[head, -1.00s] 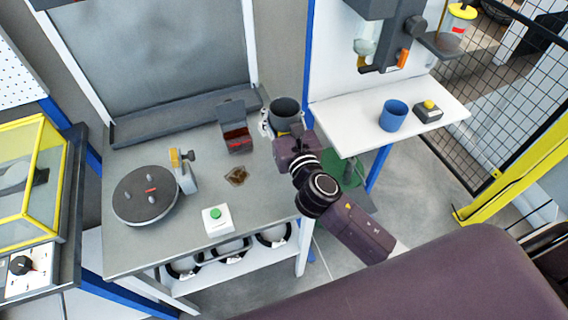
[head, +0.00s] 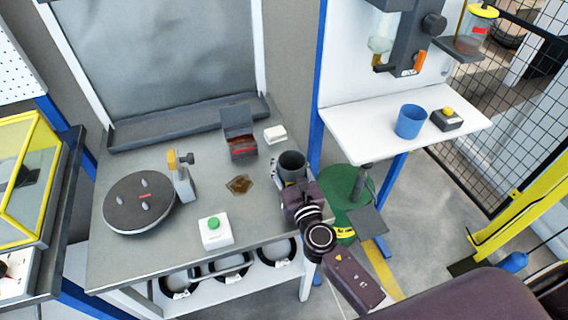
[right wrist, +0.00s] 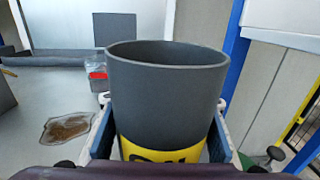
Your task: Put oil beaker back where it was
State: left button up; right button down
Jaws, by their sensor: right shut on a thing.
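A dark grey beaker with a yellow band (head: 292,163) is at the right end of the grey workbench (head: 130,258). My right gripper (head: 291,180) is shut around it. In the right wrist view the beaker (right wrist: 165,90) stands upright between the two fingers, and I see little of its inside. I cannot tell whether its base touches the bench. A brown oil-like patch (head: 239,185) lies on the bench to the left of the beaker. It also shows in the right wrist view (right wrist: 66,128). My left gripper is not in view.
A dark turntable (head: 138,203), a green-button box (head: 215,231), an open box with red contents (head: 240,148) and a small white block (head: 275,133) are on the bench. A white shelf (head: 350,117) at right holds a blue cup (head: 410,121) and a yellow-button box (head: 447,119).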

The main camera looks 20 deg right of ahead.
aim_at(291, 175)
jog(key=shift+f, duration=0.3)
jog(key=shift+f, duration=0.1)
jog(key=c, duration=1.1)
grip_release()
jog(key=shift+c, duration=0.2)
jog(key=s+b, duration=0.2)
jog(key=s, duration=0.8)
jog(key=shift+s, duration=0.35)
jog(key=shift+s+b, duration=0.35)
jog(key=shift+s, duration=0.35)
